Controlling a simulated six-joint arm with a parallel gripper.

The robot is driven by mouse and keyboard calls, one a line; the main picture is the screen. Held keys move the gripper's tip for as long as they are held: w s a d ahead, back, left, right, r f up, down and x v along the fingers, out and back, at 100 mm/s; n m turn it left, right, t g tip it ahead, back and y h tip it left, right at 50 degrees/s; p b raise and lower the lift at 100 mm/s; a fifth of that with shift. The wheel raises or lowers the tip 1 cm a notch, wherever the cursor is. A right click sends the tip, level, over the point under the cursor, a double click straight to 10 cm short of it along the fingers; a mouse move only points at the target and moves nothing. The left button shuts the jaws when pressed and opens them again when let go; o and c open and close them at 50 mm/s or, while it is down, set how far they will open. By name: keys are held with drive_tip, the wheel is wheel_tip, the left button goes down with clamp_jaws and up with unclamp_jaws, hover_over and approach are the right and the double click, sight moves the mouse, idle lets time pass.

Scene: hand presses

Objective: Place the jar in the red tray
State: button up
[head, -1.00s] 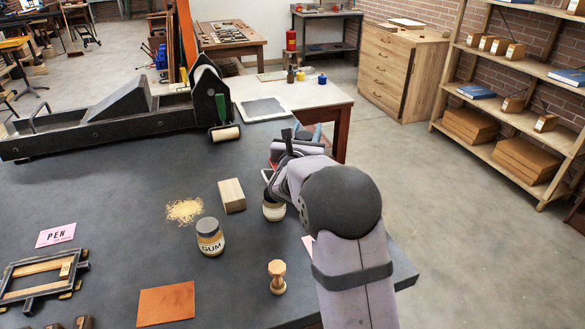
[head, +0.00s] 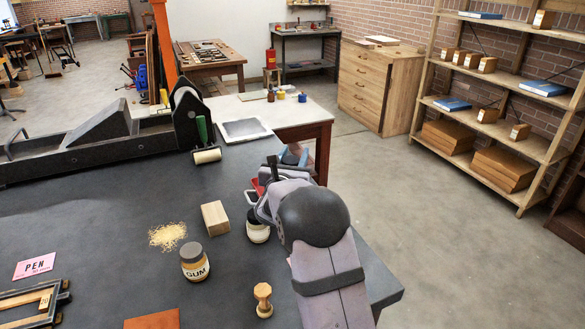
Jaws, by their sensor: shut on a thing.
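A small pale jar (head: 258,234) with a dark upper part shows at the front of my gripper (head: 257,214), near the table's right side. My gripper is shut on it, though the wrist hides the fingertips and much of the jar. I cannot tell whether the jar's base touches the table. A red edge (head: 257,186), likely of the red tray, shows just behind my gripper; the rest of it is hidden.
A jar labelled GUM (head: 195,263), a wooden block (head: 215,217) and a wooden knob (head: 263,299) stand nearby. Yellow crumbs (head: 167,236) lie left of the block. A black press (head: 120,140) fills the back left. The table's left middle is clear.

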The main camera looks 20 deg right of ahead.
wheel_tip(320, 180, down, 4)
drive_tip(key=shift+f+p, duration=0.1)
drive_tip(key=shift+p, duration=0.3)
drive_tip(key=shift+f+b, duration=0.65)
drive_tip(key=shift+b, duration=0.25)
drive_tip(key=o, duration=1.2)
drive_tip(key=shift+o, duration=0.2)
drive_tip(key=shift+r, duration=0.1)
